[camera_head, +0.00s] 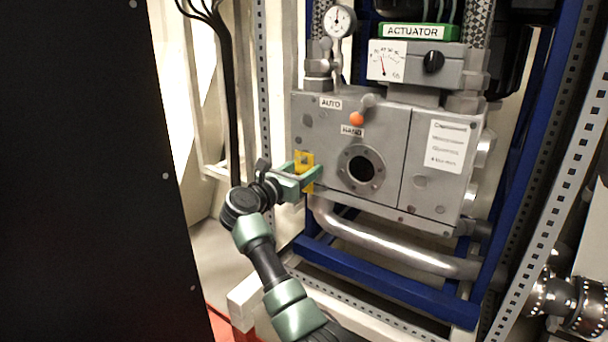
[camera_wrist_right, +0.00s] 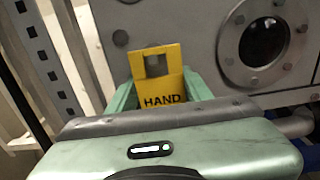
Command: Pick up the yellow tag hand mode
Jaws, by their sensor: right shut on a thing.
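The yellow tag (camera_head: 304,160) is in front of the lower left part of the grey actuator box (camera_head: 420,196). In the right wrist view the yellow tag (camera_wrist_right: 156,62) stands upright, with a square cut-out and the word HAND on it. My right gripper (camera_head: 306,177) is shut on the tag, its green fingers on either side of it. In the wrist view the right gripper (camera_wrist_right: 160,88) hides the tag's lower end. I cannot tell whether the tag touches the box. My left gripper is not in view.
A lever with an orange knob (camera_head: 357,119) sits between the AUTO label (camera_head: 330,102) and the HAND label (camera_head: 352,130). A round flanged port (camera_head: 361,169) is right of the tag. Blue frame posts (camera_head: 541,130) and a perforated white upright (camera_head: 262,90) flank the box.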

